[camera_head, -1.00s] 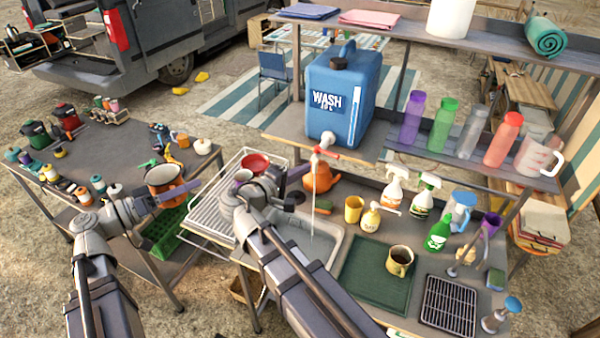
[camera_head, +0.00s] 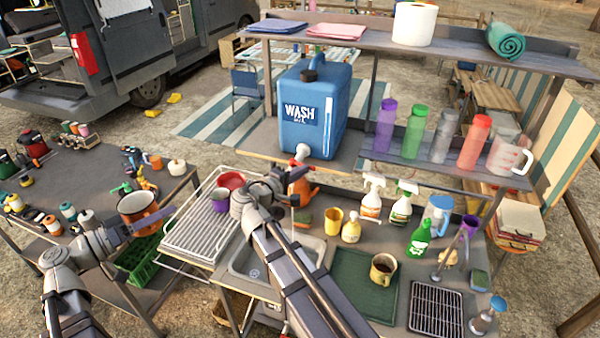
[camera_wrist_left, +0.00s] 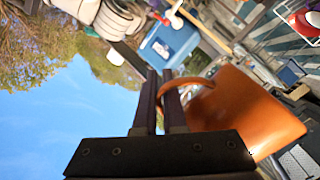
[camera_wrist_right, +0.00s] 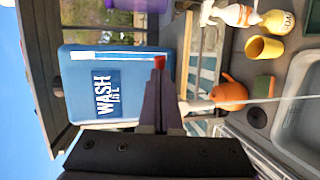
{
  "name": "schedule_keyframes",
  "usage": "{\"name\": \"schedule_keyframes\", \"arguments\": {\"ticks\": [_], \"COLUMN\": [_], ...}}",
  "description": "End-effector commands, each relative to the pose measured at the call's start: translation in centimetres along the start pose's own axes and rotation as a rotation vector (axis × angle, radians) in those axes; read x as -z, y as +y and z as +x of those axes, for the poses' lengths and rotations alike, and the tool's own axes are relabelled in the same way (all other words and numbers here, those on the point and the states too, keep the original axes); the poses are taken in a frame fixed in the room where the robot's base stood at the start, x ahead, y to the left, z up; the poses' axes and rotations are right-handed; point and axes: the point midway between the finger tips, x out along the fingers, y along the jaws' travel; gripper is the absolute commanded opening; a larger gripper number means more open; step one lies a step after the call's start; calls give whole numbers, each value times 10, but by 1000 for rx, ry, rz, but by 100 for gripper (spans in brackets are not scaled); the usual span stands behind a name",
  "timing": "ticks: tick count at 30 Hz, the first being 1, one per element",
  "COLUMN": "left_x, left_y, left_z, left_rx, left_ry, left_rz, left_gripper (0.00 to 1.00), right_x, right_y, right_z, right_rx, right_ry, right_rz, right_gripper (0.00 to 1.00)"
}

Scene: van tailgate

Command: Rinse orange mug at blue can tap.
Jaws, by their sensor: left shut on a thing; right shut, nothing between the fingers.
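The orange mug (camera_head: 135,214) is upright in the head view, above the left-hand table's near right corner. My left gripper (camera_head: 147,222) is shut on it, by its handle as the left wrist view shows (camera_wrist_left: 245,115). The blue can (camera_head: 318,118), marked WASH, stands on the shelf. Its tap (camera_head: 301,153) is at its lower front, over the sink (camera_head: 245,268). My right gripper (camera_head: 290,178) is shut and empty just below the tap; contact cannot be told. In the right wrist view a thin water stream (camera_wrist_right: 265,100) runs from the tap, beside its red lever (camera_wrist_right: 159,62).
A dish rack (camera_head: 190,240) with a purple mug and a red bowl lies between the mug and the sink. A green crate (camera_head: 140,258) is below the mug. Several spray bottles, a yellow cup (camera_head: 333,220) and a green mat (camera_head: 362,285) are right of the sink.

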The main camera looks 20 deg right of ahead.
Motion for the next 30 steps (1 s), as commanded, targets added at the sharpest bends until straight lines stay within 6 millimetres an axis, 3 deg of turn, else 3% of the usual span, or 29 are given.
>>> {"name": "schedule_keyframes", "arguments": {"ticks": [15,30], "left_x": [0,0], "left_y": [0,0], "left_z": [0,0], "left_rx": [0,0], "left_ry": [1,1], "left_rz": [0,0], "left_gripper": [0,0], "right_x": [-9,-9], "right_y": [3,4], "right_z": [16,19], "right_rx": [0,0], "right_ry": [205,205], "right_rz": [-40,-40], "right_gripper": [0,0]}}
